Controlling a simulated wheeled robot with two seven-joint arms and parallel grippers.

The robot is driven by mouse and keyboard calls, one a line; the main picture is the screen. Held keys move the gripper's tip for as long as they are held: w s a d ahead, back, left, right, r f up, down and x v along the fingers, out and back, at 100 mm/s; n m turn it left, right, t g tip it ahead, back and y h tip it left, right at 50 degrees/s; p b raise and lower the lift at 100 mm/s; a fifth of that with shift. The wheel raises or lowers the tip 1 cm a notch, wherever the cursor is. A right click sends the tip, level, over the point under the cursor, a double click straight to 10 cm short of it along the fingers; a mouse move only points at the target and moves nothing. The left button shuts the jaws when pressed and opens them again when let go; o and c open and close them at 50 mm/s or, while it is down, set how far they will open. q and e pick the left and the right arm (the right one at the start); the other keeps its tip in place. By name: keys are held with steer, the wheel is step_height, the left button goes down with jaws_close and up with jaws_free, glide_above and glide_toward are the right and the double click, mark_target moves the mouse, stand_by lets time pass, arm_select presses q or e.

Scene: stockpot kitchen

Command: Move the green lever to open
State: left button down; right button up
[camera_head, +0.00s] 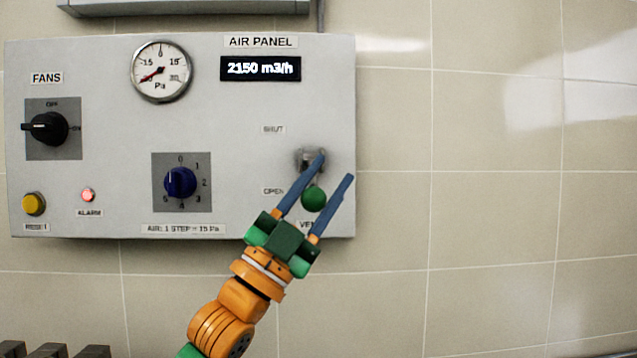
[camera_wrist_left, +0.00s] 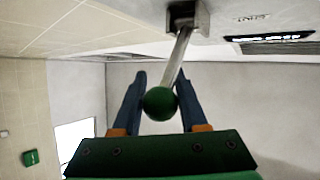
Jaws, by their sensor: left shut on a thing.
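The green lever has a grey metal shaft and a round green knob (camera_head: 313,198). Its grey mount (camera_head: 309,159) is on the right side of the wall panel. In the head view the knob hangs below the mount, about level with the OPEN label (camera_head: 273,191) and well below the SHUT label (camera_head: 273,129). My left gripper (camera_head: 335,166) is shut on the lever, one blue finger on each side. In the left wrist view the knob (camera_wrist_left: 160,103) sits between the fingers, with the shaft (camera_wrist_left: 179,58) rising to the mount. My right gripper is in neither view.
The panel (camera_head: 110,130) also carries a black FANS knob (camera_head: 48,128), a blue step knob (camera_head: 180,182), a dial gauge (camera_head: 160,71), a yellow button (camera_head: 34,204) and a lit red alarm lamp (camera_head: 88,195). The display (camera_head: 260,68) reads 2150 m3/h. Bare tiled wall (camera_head: 490,200) lies to the right.

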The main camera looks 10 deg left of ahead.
arm_select(q)
steer(key=shift+d+f, duration=0.1)
steer(key=shift+f, duration=0.15)
steer(key=c, duration=0.8)
jaws_free()
steer(key=shift+c, duration=0.2)
steer(key=o, duration=0.3)
steer(key=shift+o, duration=0.4)
steer(key=shift+s+r, duration=0.1)
steer(key=b+v, duration=0.4)
steer(key=v, duration=0.3)
